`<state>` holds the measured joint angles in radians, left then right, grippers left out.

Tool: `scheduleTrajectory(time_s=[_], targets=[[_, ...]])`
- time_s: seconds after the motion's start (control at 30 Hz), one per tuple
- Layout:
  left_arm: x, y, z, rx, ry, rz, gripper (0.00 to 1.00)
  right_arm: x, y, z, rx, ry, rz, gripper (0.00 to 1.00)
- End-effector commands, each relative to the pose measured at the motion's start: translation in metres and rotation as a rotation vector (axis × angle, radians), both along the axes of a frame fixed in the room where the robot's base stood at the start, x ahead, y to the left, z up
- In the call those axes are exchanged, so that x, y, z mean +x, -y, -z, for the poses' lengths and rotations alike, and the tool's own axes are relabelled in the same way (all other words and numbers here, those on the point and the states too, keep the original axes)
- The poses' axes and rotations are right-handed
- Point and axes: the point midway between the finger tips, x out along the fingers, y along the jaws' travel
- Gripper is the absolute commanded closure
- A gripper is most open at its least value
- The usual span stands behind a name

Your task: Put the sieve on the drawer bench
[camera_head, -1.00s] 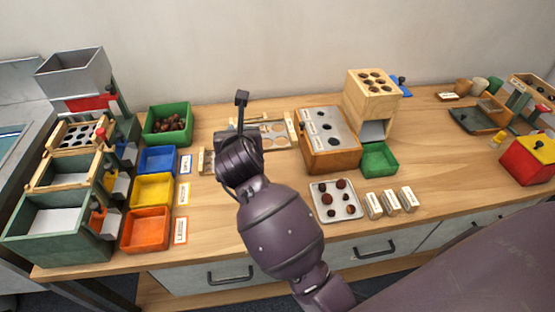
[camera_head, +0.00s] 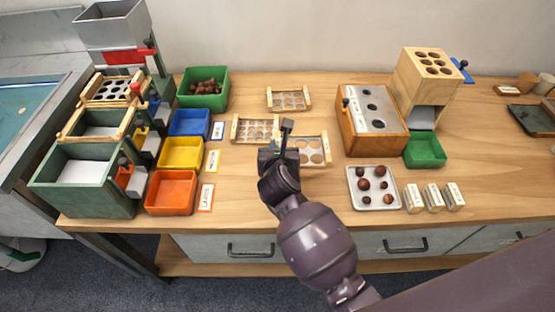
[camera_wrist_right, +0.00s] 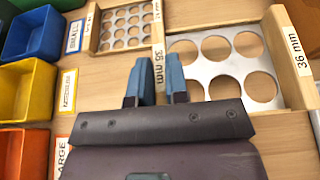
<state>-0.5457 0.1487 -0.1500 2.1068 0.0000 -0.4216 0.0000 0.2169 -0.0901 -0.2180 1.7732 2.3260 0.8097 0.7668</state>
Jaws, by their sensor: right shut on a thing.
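The sieve (camera_head: 314,152), a silver plate with large round holes between wooden bars, is right of centre in the head view. In the right wrist view this sieve (camera_wrist_right: 228,68) bears 36 mm labels on both bars. My right gripper (camera_head: 275,146) is at its left bar. In the wrist view the blue-grey fingertips (camera_wrist_right: 158,78) are shut on that bar, one each side of the label. I cannot tell whether the sieve is clear of the wood. The drawer bench (camera_head: 240,205) has a wooden top and grey drawers below. My left gripper is not in view.
Two smaller-holed sieves (camera_head: 255,130) (camera_head: 288,98) lie close by. Coloured bins (camera_head: 171,193) and a green sieve tower (camera_head: 85,178) stand left. A wooden box with a metal top (camera_head: 372,122) and a chestnut tray (camera_head: 374,188) are right. Bare wood lies in front of the sieves.

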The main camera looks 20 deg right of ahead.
Motion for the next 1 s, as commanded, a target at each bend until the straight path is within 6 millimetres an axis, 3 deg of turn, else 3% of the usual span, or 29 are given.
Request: scheduleTrajectory(time_s=[0.03,0.1,0.23,0.53,0.77,0.8,0.93,1.0], targets=[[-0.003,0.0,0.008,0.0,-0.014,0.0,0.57,-0.001,0.0,0.015,-0.003,-0.01,-0.001,1.0],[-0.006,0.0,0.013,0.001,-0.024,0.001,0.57,-0.001,0.0,0.028,-0.002,-0.012,-0.001,1.0],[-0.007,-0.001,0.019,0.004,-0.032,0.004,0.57,-0.001,0.0,0.044,-0.001,-0.01,-0.001,1.0],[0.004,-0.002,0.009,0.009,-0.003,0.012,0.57,0.0,0.0,0.046,-0.001,-0.001,0.0,1.0],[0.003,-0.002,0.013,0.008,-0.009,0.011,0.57,0.0,0.0,0.051,-0.001,-0.003,-0.001,1.0],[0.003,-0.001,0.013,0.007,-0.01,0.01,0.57,0.0,0.0,0.051,0.0,-0.003,0.0,0.82],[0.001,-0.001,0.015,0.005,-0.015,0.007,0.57,0.0,0.0,0.05,0.0,-0.003,0.0,0.62],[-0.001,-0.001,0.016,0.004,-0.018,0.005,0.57,0.0,0.0,0.05,0.0,-0.003,0.0,0.6]])
